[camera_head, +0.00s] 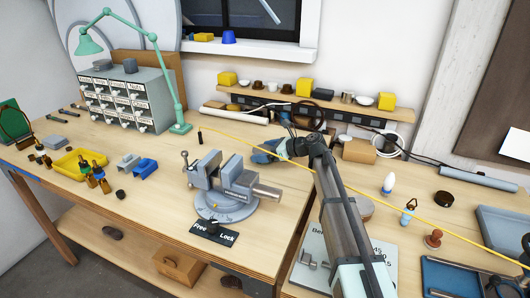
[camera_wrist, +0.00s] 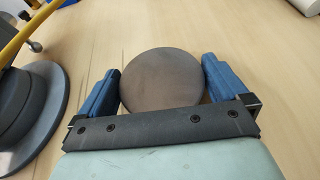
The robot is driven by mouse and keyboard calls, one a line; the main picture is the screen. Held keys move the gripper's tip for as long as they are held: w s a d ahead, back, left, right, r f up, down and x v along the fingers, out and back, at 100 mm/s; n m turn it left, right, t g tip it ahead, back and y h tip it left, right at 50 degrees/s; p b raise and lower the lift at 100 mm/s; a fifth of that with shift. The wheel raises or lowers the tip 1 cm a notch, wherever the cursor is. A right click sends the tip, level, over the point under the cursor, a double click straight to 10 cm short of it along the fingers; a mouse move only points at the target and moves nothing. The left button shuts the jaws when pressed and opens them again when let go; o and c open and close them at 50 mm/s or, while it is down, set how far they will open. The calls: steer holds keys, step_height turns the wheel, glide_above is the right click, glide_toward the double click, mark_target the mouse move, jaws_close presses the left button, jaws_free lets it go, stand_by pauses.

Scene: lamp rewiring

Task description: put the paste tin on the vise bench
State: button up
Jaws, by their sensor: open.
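A round, flat, grey-brown disc, which looks like the paste tin (camera_wrist: 162,80), lies between my gripper's blue fingers in the wrist view. My gripper (camera_wrist: 162,88) is open around it, with a finger close on each side; I cannot tell whether either touches. Bench wood surrounds the tin. In the head view my gripper (camera_head: 268,152) is low over the vise bench (camera_head: 150,215), behind and right of the grey vise (camera_head: 225,190). The tin is hidden there by the gripper and arm.
The vise's round base (camera_wrist: 30,110) is close on the left in the wrist view. A yellow cable (camera_head: 240,137) crosses above the benches. A green lamp (camera_head: 180,127) and drawer cabinet (camera_head: 125,97) stand back left. A dark round item (camera_head: 444,199) lies on the right bench.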

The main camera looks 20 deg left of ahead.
steer(key=v, duration=1.2)
